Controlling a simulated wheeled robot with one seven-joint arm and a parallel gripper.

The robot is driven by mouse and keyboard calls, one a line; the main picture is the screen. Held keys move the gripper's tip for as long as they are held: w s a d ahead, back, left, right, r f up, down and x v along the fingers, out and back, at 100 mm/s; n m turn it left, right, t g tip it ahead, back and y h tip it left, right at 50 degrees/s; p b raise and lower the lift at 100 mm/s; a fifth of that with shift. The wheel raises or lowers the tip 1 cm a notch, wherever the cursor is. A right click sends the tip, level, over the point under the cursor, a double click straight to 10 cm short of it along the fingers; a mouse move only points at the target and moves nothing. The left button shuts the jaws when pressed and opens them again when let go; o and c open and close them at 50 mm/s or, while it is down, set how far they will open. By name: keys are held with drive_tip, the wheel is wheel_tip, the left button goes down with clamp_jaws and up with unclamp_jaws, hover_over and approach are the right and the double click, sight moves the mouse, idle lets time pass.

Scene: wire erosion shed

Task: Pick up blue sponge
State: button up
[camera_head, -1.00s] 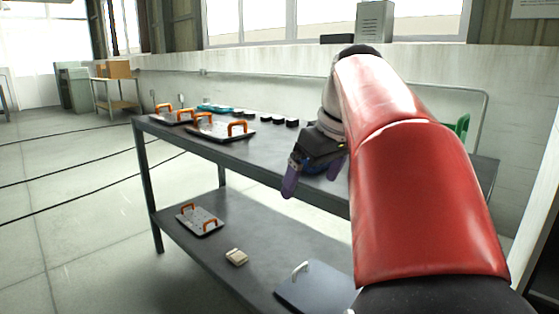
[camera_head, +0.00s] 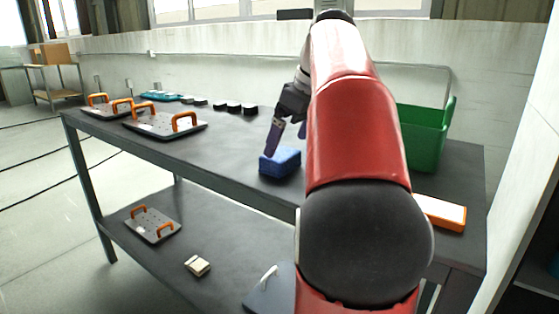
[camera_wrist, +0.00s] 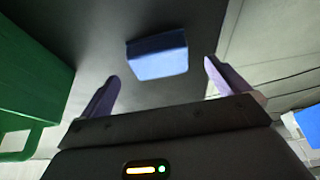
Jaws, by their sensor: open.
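The blue sponge (camera_head: 280,162) lies on the dark upper tabletop near its front edge, a block with its top and front sides showing. In the wrist view the blue sponge (camera_wrist: 158,56) lies ahead of the fingertips, between their lines and a little left of the middle. My gripper (camera_head: 288,138) is at the sponge's far upper side in the head view, partly hidden by my red arm. In the wrist view my gripper (camera_wrist: 160,82) has its two purple fingers wide apart with nothing between them. Whether a finger touches the sponge I cannot tell.
A green bin (camera_head: 424,135) stands right of the sponge, with an orange-and-white block (camera_head: 440,213) in front. Metal plates with orange handles (camera_head: 165,125) lie left. Several small black blocks (camera_head: 235,107) sit behind. The table (camera_head: 225,160) is clear just left of the sponge.

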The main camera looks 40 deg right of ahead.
sight(280, 153)
drive_tip(key=x, duration=0.5)
drive_tip(key=shift+w+b, duration=0.3)
drive_tip(key=shift+b, duration=0.1)
drive_tip(key=shift+c, duration=0.3)
drive_tip(key=c, duration=0.9)
drive_tip(key=shift+c, duration=0.2)
drive_tip(key=shift+r, duration=0.1)
